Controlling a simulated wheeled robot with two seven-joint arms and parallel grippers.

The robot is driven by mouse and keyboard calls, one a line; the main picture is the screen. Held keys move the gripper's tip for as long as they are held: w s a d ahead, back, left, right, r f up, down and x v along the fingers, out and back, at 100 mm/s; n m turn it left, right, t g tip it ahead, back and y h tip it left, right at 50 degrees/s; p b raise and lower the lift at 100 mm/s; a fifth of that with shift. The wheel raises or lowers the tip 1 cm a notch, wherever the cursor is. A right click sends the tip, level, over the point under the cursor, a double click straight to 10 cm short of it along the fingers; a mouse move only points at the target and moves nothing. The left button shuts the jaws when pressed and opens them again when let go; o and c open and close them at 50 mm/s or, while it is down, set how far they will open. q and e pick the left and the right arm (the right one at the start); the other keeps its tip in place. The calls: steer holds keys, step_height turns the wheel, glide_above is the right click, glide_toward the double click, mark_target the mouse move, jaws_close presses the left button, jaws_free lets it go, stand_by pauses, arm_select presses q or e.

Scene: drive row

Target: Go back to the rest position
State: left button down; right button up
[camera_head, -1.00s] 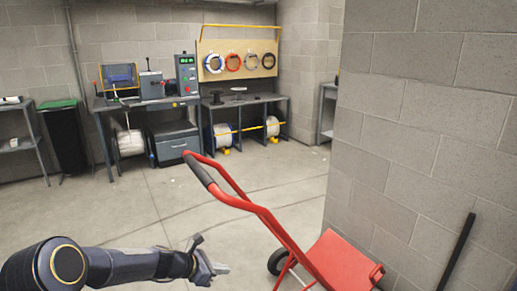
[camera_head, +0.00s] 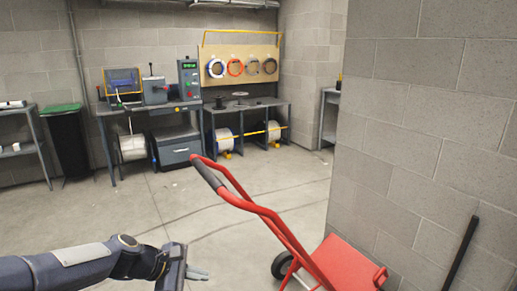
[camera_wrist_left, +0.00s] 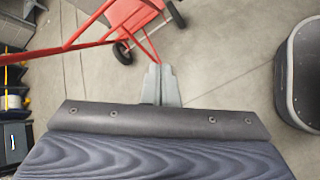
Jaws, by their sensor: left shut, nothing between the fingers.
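My left gripper (camera_head: 197,274) shows at the bottom of the head view, its arm coming in from the left. Its grey fingers are shut and empty, over bare floor to the left of the red hand truck's wheel. In the left wrist view the closed fingers (camera_wrist_left: 161,84) show in the middle, apart from the hand truck. My right gripper is not in view.
A red hand truck (camera_head: 277,222) with a black grip stands at the right beside a block wall (camera_head: 430,130). Workbenches (camera_head: 150,108) line the back. A dark bin (camera_wrist_left: 303,75) is at the wrist view's right. The middle floor is clear.

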arm_select(q)
steer(key=s+a+r+m+y, duration=0.1)
steer(key=s+r+m, duration=0.15)
steer(key=s, duration=0.35)
steer(key=s+a+r+m, duration=0.1)
steer(key=s+m, duration=0.2)
steer(key=s, duration=0.2)
steer(key=s+a+r+m+y, duration=0.1)
steer(key=s+a+r+m, duration=0.15)
steer(key=s, duration=0.35)
steer(key=s+a+f+m+y, duration=0.1)
steer(key=s+f+m+y, duration=0.25)
steer(key=s+m, duration=0.6)
step_height(320, 180, up, 15)
steer(key=s+n+p, duration=0.2)
steer(key=n+p, duration=0.1)
steer(key=p, duration=1.2)
steer(key=shift+a+t+h+p, duration=0.15)
steer(key=shift+t+h+p, duration=0.15)
steer(key=shift+h, duration=0.15)
steer(key=shift+f, duration=0.1)
